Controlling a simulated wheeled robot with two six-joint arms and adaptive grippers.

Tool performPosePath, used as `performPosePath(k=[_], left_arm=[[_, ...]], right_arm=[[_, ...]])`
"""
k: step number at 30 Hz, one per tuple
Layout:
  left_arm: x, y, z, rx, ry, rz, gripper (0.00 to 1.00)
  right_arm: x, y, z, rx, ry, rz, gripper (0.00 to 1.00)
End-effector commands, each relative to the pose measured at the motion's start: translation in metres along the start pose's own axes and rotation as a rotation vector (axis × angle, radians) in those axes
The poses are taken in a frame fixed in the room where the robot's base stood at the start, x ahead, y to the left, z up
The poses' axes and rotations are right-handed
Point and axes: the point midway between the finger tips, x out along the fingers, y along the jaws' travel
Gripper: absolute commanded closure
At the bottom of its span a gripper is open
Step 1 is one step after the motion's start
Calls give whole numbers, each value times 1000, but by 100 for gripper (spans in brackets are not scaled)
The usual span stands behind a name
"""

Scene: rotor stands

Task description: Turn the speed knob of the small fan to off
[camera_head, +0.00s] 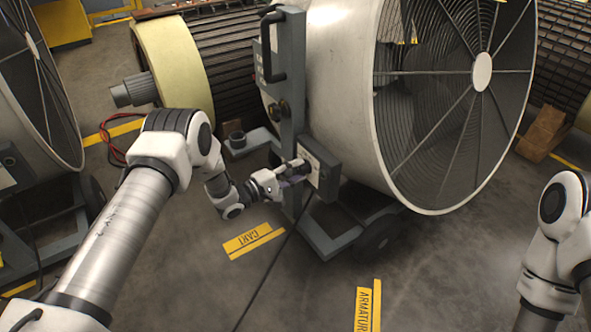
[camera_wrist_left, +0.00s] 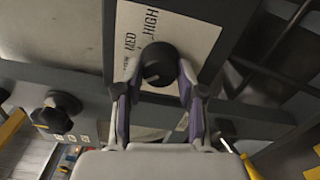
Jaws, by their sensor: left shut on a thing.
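The fan (camera_head: 340,60) is a large pale drum with a wire guard on a wheeled cart. A grey control box (camera_head: 321,170) is on its side facing my left arm. In the left wrist view the box carries a white label (camera_wrist_left: 185,30) reading MED and HIGH, with a third word partly hidden. The black round speed knob (camera_wrist_left: 159,63) sits at the label's lower edge. My left gripper (camera_head: 303,172) is at the box, and its fingers (camera_wrist_left: 160,76) are shut on the knob from both sides. The knob's setting cannot be told. My right arm shows at the right edge, its gripper out of view.
Another fan (camera_head: 20,85) stands at the far left. A second black knob (camera_wrist_left: 60,108) is on the frame at left in the wrist view. A dark cable (camera_head: 270,265) crosses the floor, with yellow CART (camera_head: 253,240) and ARMATURE (camera_head: 367,305) markings nearby.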

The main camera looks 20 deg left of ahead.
Motion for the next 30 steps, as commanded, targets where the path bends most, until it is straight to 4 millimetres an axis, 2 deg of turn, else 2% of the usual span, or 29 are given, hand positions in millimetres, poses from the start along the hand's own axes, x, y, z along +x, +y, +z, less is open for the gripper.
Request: performPosePath(k=[6,15,30], left_arm=[[0,0,0,-183,0,-1,96],[0,0,0,-352,0,-1,96],[0,0,0,-412,0,-1,96]], right_arm=[[-3,0,0,0,0,0,60],[-4,0,0,0,0,0,60],[-5,0,0,0,0,0,60]])
